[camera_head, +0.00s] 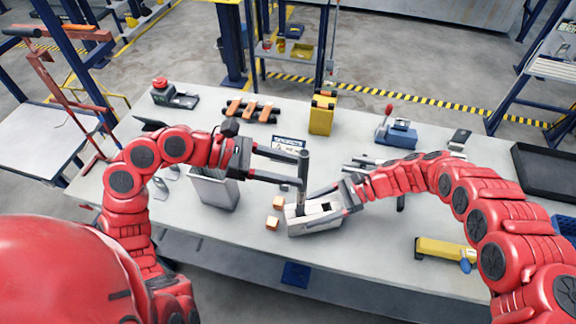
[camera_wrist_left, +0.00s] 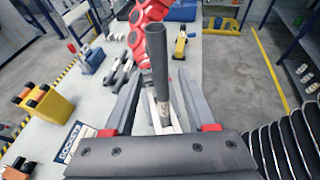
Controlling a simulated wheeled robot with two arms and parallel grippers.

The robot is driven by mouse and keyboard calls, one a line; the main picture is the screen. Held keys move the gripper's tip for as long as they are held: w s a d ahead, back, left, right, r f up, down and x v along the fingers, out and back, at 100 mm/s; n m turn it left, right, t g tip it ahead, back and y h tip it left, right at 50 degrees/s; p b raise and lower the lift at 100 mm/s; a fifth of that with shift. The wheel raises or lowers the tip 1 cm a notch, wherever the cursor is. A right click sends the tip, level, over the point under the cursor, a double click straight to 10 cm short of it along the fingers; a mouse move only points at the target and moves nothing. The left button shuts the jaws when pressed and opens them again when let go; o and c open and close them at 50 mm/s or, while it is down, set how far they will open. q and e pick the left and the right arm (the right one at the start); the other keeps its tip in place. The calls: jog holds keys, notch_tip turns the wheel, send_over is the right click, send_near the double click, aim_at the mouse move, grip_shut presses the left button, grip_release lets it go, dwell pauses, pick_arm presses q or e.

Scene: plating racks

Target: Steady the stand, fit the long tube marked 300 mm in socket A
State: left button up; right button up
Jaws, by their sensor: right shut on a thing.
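A long dark grey tube (camera_head: 304,170) stands upright at the stand (camera_head: 314,227), a light block with dark openings on top. In the left wrist view the tube (camera_wrist_left: 157,65) rises between my left fingers, with a pale mark low on it that I cannot read. My left gripper (camera_head: 300,171) is open around the tube; its fingers (camera_wrist_left: 159,88) show gaps on both sides. My right gripper (camera_head: 333,200) is shut on the stand from the right. The tube's lower end is partly hidden, so I cannot tell which socket it is at or how deep.
Two small orange-topped blocks (camera_head: 272,223) lie left of the stand. A grey open bin (camera_head: 213,190) stands further left. A yellow tool (camera_head: 440,250) lies front right.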

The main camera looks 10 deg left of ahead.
pick_arm(q)
jog(key=r+v, duration=0.1)
jog(key=v, duration=1.1)
pick_arm(e)
jog(key=o, duration=1.6)
jog(key=shift+c, duration=0.2)
jog(key=v, duration=1.2)
